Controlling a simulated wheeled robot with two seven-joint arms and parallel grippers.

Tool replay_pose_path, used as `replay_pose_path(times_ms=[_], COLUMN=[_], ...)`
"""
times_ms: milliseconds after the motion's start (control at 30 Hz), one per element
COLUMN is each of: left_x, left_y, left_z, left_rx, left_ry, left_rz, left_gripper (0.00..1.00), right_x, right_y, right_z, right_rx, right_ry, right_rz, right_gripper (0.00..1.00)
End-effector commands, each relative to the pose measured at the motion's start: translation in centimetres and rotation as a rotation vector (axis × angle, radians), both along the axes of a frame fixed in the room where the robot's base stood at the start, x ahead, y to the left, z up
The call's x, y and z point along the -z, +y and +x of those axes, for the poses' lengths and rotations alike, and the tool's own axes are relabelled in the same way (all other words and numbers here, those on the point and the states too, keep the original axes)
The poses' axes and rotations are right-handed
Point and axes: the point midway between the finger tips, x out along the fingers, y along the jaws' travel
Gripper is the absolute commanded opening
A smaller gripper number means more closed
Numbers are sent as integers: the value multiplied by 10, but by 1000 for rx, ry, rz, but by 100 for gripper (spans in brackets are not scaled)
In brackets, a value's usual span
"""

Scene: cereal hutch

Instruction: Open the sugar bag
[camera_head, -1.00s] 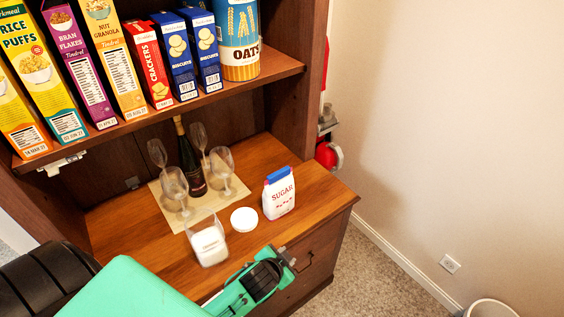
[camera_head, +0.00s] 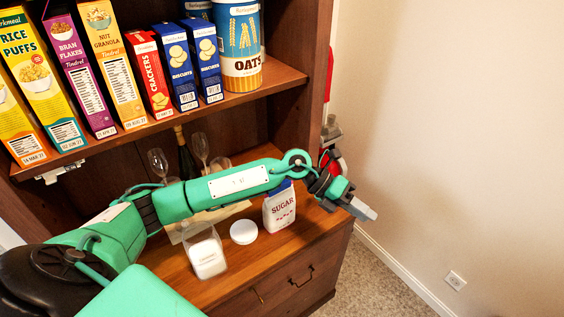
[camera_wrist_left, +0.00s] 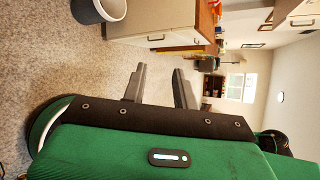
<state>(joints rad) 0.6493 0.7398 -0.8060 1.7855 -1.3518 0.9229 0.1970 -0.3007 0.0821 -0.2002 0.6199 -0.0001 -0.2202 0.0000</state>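The sugar bag (camera_head: 280,212), white with red lettering, stands upright on the wooden counter near its right end. Its blue top (camera_head: 284,186) is partly hidden by my left arm, which passes in front of it. My left gripper (camera_head: 364,209) is to the right of the bag, apart from it and out past the counter's right edge. In the left wrist view its two fingers (camera_wrist_left: 160,70) are spread with nothing between them. My right gripper is not in view.
A clear container (camera_head: 207,260) with white contents and a round white lid (camera_head: 243,232) are left of the bag. Glasses (camera_head: 157,161) and a dark bottle (camera_head: 185,155) stand behind my arm. The shelf (camera_head: 150,131) above holds cereal boxes and an oats canister (camera_head: 240,50).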

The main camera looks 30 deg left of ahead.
Motion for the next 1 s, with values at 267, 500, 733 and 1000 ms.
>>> replay_pose_path(times_ms=[267,500,733,1000], left_x=[14,-9,-11,3], left_y=[147,244,259,258], left_z=[20,23,22,22], left_rx=[112,74,65,66], left_ry=[-8,74,94,93], left_rz=[708,1064,1121,1118], left_gripper=[29,29,29,29], right_x=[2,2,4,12], right_y=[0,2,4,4], right_z=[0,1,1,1], right_rx=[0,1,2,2], right_ry=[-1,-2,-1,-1], right_rz=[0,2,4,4], right_gripper=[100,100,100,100])
